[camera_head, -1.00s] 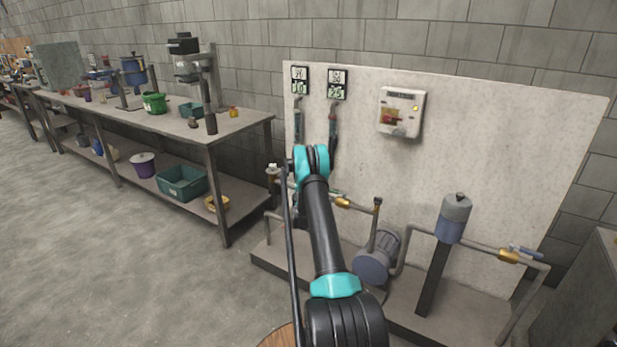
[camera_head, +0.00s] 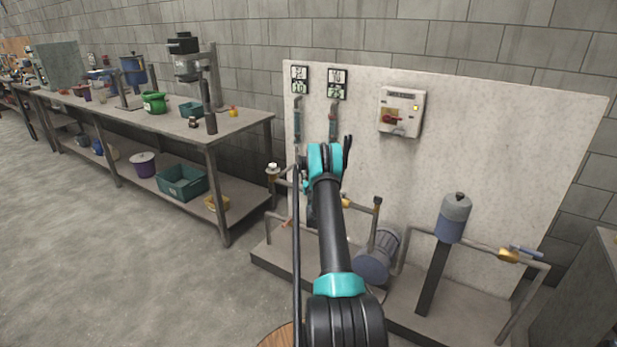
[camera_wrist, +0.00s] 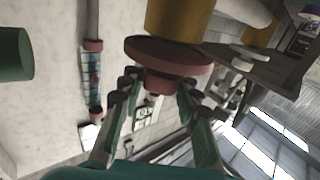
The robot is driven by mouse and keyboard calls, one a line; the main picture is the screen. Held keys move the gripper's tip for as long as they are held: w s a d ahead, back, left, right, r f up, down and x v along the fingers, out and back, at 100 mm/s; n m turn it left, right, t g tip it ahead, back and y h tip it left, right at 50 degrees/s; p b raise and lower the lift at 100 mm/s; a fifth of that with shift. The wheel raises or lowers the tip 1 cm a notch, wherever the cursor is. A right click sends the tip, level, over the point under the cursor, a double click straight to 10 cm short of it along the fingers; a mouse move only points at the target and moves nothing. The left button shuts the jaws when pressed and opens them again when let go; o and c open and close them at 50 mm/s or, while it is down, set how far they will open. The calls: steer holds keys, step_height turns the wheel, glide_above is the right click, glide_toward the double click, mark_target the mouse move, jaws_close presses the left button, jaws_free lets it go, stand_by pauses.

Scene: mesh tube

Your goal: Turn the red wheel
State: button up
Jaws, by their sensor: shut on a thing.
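The red wheel (camera_wrist: 185,56) shows at the top middle of the wrist view, a flat disc with a narrower hub below a yellow-brown cylindrical body. My gripper (camera_wrist: 158,90) reaches up to it from below in that view. Its two fingers stand on either side of the wheel's hub and are shut on it. Whether both fingertips press evenly is hard to see. In the head view my arm covers the wheel, and most of the gripper is hidden behind the teal wrist.
A pale panel with gauges (camera_head: 337,84) and a switch box (camera_head: 401,112) stands behind my arm. Pipes, a grey pump (camera_head: 377,257) and a blue-grey cylinder (camera_head: 453,218) stand low in front of it. A workbench (camera_head: 240,124) is at left; the floor before it is clear.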

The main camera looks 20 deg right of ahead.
steer(key=shift+f+n+y, duration=0.1)
steer(key=shift+n+y, duration=1.1)
steer(key=shift+y, duration=1)
steer(key=o, duration=1.2)
steer(key=s, duration=1.2)
steer(key=shift+d, duration=0.1)
